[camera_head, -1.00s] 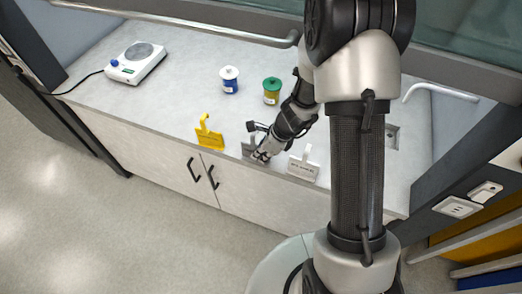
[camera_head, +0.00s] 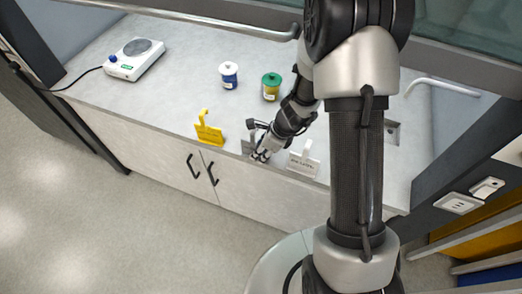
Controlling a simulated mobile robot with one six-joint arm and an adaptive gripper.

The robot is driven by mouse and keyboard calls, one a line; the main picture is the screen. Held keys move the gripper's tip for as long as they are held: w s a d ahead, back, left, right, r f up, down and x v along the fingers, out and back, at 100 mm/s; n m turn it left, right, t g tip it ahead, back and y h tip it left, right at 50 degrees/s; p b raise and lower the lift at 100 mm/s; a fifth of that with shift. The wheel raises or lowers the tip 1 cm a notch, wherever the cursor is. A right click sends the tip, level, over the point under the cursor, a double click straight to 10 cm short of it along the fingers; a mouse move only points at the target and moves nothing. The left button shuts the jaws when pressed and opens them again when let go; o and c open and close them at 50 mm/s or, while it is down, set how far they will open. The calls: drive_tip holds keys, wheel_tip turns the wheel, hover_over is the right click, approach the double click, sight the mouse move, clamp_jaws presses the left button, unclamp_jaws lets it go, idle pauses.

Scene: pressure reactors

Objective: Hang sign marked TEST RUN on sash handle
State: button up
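Three small hook-topped signs stand along the front edge of the worktop: a yellow one (camera_head: 209,132), a grey one (camera_head: 248,147) and a white one (camera_head: 303,164). Their lettering is too small to read, so I cannot tell which says TEST RUN. My gripper (camera_head: 261,156) is low at the front edge, at the right side of the grey sign and partly covering it. I cannot tell whether its fingers are open or closed on the sign. The sash handle (camera_head: 200,21) is a long metal bar across the top of the view, with nothing hanging on its visible part.
A white hotplate stirrer (camera_head: 135,60) with a cable stands at the back left of the worktop (camera_head: 165,95). A blue-and-white jar (camera_head: 229,76) and a green-and-yellow jar (camera_head: 271,87) stand behind the signs. A bent metal pipe (camera_head: 440,86) is at the right.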

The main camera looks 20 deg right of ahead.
drive_tip(key=p+v, duration=0.6)
drive_tip(key=v, duration=0.6)
